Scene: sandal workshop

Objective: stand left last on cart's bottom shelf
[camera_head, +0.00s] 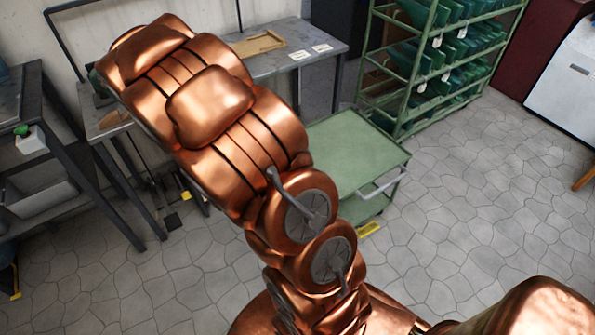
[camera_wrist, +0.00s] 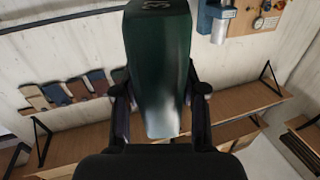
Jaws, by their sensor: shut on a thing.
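A dark green last (camera_wrist: 158,70) fills the middle of the wrist view. My gripper (camera_wrist: 160,92) is shut on it, with one dark finger on each side. A pale mark shows at its top edge; I cannot read whether it says left or right. In the head view my copper arm hides the gripper; the last cannot be made out clearly there. The green cart (camera_head: 352,150) stands behind my arm, its top empty where visible. Its bottom shelf (camera_head: 368,208) shows only in a small part below the top; most of it is hidden.
A green rack (camera_head: 412,92) with several green lasts stands behind the cart. A grey table (camera_head: 318,62) with a wooden tray (camera_head: 258,44) is at the back. A dark shelf unit (camera_head: 92,190) stands at left. The stone floor (camera_head: 470,210) right of the cart is clear.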

